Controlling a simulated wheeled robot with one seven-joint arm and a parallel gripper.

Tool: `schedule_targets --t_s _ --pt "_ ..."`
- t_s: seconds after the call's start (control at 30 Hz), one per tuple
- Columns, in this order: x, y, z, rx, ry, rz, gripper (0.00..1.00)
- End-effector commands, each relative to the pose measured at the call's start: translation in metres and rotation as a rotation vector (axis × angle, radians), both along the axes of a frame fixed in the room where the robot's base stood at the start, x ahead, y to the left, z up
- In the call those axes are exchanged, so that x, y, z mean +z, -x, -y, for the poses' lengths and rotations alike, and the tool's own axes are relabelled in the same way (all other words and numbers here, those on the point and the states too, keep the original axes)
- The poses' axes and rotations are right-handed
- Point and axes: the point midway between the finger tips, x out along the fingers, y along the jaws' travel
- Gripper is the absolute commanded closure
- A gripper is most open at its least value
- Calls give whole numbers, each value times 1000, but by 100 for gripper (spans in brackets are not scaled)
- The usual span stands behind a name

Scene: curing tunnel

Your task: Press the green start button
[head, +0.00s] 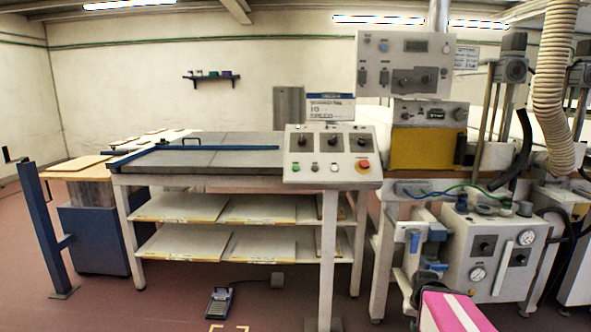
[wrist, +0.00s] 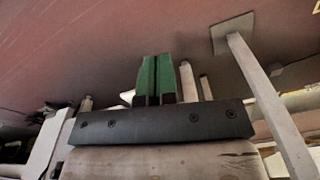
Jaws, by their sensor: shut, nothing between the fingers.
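A grey control panel (head: 330,140) stands on a white post in the middle of the head view. Its face has a row of dark knobs on top and small buttons below. A red mushroom button (head: 363,165) sits at the lower right, with a lit-looking white one beside the row. My gripper (wrist: 156,62) shows in the wrist view with its two green fingers together and empty, apart from the panel. The panel's buttons are not seen in the wrist view.
A workbench (head: 210,155) with shelves stands left of the panel. A pump cabinet (head: 490,250) and hoses crowd the right. A foot pedal (head: 221,303) lies on the floor. A white post with a square foot (wrist: 262,95) is right of the fingers in the wrist view.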

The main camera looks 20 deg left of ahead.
Motion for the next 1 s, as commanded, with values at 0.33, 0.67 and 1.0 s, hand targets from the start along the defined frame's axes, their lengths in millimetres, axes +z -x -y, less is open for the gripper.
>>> schedule_targets --t_s 0.33,0.67,1.0 --pt "60 -91 -81 -177 -157 236 100" --pt "142 -159 -173 -360 -396 415 100" --pt "241 -202 -270 -534 -695 513 100"
